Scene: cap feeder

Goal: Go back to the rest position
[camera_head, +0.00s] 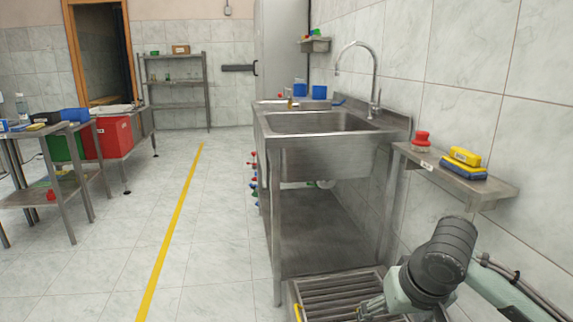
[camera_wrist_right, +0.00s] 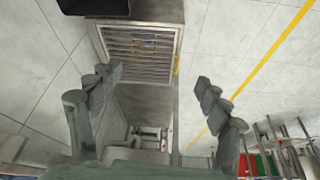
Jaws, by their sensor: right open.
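My right arm comes in at the lower right of the head view. Its gripper (camera_head: 372,309) is partly cut off by the bottom edge, over a slatted metal unit (camera_head: 330,291) on the floor side of the sink. In the right wrist view the gripper (camera_wrist_right: 157,88) has its two fingers wide apart with nothing between them. The slatted unit (camera_wrist_right: 138,50) shows beyond the fingers there. My left gripper is in neither view.
A steel sink table (camera_head: 330,145) stands behind the slatted unit. A wall shelf (camera_head: 485,187) at the right holds a red item (camera_head: 421,138) and yellow and blue items (camera_head: 463,164). Open floor with a yellow line (camera_head: 172,235) lies left. A red crate (camera_head: 108,137) stands far left.

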